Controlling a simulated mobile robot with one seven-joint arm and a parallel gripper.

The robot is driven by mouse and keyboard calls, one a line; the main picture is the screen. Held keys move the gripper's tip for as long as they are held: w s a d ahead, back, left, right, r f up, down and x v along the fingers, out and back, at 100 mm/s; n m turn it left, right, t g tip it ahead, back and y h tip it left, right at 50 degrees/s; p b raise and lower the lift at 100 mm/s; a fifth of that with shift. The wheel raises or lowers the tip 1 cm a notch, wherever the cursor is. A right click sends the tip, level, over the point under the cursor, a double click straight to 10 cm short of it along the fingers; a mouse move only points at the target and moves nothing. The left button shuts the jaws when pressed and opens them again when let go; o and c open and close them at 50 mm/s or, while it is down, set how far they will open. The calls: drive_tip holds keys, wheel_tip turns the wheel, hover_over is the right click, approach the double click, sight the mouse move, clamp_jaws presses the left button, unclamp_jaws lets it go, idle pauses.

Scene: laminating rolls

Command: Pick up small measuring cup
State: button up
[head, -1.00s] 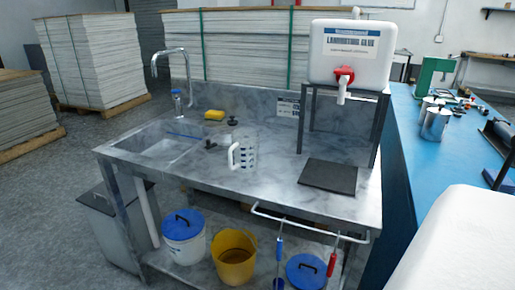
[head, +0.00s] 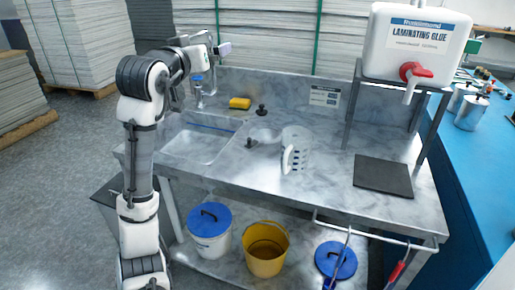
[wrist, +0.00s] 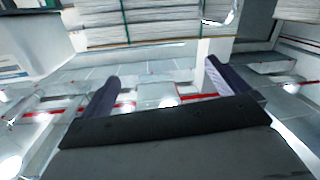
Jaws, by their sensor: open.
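A translucent measuring cup (head: 297,150) with dark marks and a white handle stands upright on the steel worktop, right of the sink. A smaller, low clear vessel (head: 264,135) is behind it to the left, beside black knobs; I cannot make out its shape well. My gripper (head: 223,48) is raised at the back left, above the sink's tap, well apart from both. In the wrist view my gripper (wrist: 160,92) shows two dark fingers spread apart with nothing between them. Neither vessel can be made out in the wrist view.
The sink (head: 196,143) is at the worktop's left, with a yellow sponge (head: 239,103) behind it. A glue tank (head: 414,44) stands on a frame at the right, near a dark mat (head: 383,176). Buckets stand below. The worktop before the cup is clear.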

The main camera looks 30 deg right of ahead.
drive_tip(key=s+d+f+m+g+y, duration=0.1)
drive_tip(key=s+d+f+m+g, duration=0.25)
drive_tip(key=d, duration=0.65)
drive_tip(key=g+y+p, duration=0.2)
drive_tip(key=g+y, duration=0.4)
drive_tip(key=y, duration=0.1)
hover_over(295, 143)
drive_tip(key=a, duration=0.2)
wheel_tip(295, 143, down, 9)
drive_tip(key=shift+m+g, duration=0.25)
drive_tip(key=shift+m, duration=0.2)
drive_tip(key=shift+s+a+p+x, duration=0.15)
drive_tip(key=shift+p+x, duration=0.5)
drive_tip(key=shift+x, duration=3)
drive_tip(key=shift+s+a+p+x, duration=0.15)
drive_tip(key=shift+p+x, duration=0.5)
drive_tip(key=shift+x, duration=3)
drive_tip(key=shift+f, duration=0.15)
drive_tip(key=shift+c, duration=0.3)
drive_tip(key=c, duration=1)
drive_tip(key=shift+c, duration=0.2)
